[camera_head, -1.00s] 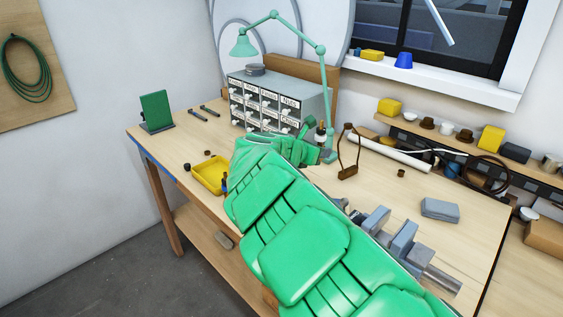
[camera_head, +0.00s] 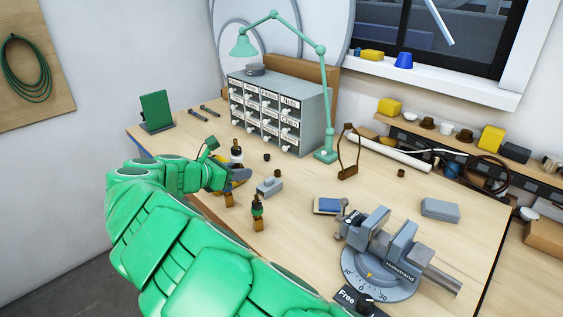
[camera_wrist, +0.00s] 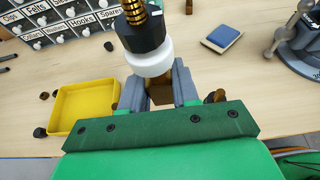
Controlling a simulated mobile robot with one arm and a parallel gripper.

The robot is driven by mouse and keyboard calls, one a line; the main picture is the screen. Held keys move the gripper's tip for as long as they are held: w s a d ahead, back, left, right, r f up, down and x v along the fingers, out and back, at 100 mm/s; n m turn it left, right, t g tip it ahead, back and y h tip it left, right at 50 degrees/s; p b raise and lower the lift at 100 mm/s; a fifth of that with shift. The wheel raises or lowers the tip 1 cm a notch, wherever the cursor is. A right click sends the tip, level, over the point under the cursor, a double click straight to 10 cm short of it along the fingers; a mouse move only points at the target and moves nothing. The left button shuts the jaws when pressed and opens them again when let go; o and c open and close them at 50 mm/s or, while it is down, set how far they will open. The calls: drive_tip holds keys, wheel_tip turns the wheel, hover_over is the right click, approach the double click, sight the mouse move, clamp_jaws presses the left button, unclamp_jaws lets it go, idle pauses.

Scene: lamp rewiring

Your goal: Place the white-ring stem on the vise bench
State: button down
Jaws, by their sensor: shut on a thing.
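The white-ring stem (camera_wrist: 149,62) is in my gripper (camera_wrist: 158,90), with a black collar and a brass threaded part above the ring. The grey fingers are shut around its lower part. In the head view the stem (camera_head: 236,153) is upright at my gripper (camera_head: 225,172), above the left part of the wooden bench (camera_head: 310,243). I cannot tell its exact height over the surface. The grey vise (camera_head: 378,240) stands on the bench to the right, well apart from the stem. It also shows in the wrist view (camera_wrist: 300,45).
A green-ring stem (camera_head: 257,211) stands on the bench near my arm. A yellow tray (camera_wrist: 62,115), a drawer cabinet (camera_head: 300,110), a green lamp (camera_head: 325,155) and a blue pad (camera_head: 328,206) are around.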

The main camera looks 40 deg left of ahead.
sight(241, 217)
drive_tip(key=shift+f, duration=6.7)
drive_tip(key=shift+f, duration=0.1)
drive_tip(key=c, duration=0.8)
unclamp_jaws()
drive_tip(key=shift+s+r, duration=0.25)
drive_tip(key=shift+s, duration=0.05)
drive_tip(key=v, duration=1.1)
drive_tip(key=shift+s, duration=0.15)
